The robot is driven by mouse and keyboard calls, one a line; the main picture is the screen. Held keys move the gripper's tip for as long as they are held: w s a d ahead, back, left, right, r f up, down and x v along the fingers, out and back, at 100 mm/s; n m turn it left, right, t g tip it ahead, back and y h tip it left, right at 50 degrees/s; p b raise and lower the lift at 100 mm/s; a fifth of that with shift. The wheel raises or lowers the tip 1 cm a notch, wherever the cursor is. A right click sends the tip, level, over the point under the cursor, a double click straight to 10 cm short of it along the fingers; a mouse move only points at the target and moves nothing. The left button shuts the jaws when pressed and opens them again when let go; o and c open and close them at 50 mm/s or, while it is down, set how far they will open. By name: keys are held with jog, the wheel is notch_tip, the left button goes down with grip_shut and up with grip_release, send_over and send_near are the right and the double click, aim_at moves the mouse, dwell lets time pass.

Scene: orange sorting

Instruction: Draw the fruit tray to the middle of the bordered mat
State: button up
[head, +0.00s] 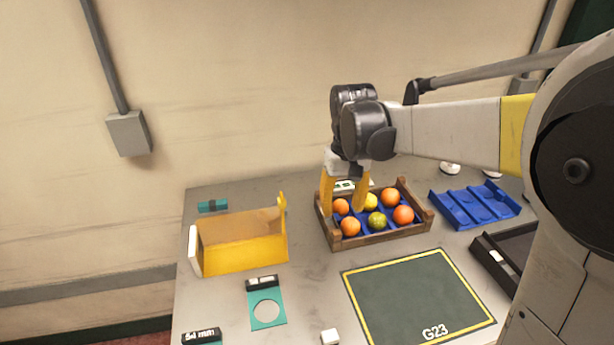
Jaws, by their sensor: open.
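The fruit tray (378,237) is a wooden crate with a blue insert, holding several orange, yellow and green fruits. It stands on the table behind the bordered mat, clear of it. The mat (415,292) is dark green with a yellow border and the mark G23 at its front edge. My gripper (341,209) has yellow fingers and points down at the left part of the tray. Its fingers are apart, one near the tray's left end and one over the fruits. I cannot tell whether they touch the tray.
A yellow open bin (245,262) stands at the left. A blue insert (474,204) and a dark tray (494,262) lie at the right. A teal gauge plate (266,321) and a small white block (330,337) lie left of the mat. The mat is bare.

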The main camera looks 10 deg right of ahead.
aim_at(337, 234)
jog(key=shift+w+a+f, duration=0.15)
jog(key=shift+w+f, duration=0.1)
jog(key=shift+w, duration=0.15)
jog(key=shift+s, duration=0.1)
notch_tip(337, 234, down, 11)
jog(key=b, duration=0.4)
jog(key=shift+r, duration=0.1)
grip_shut()
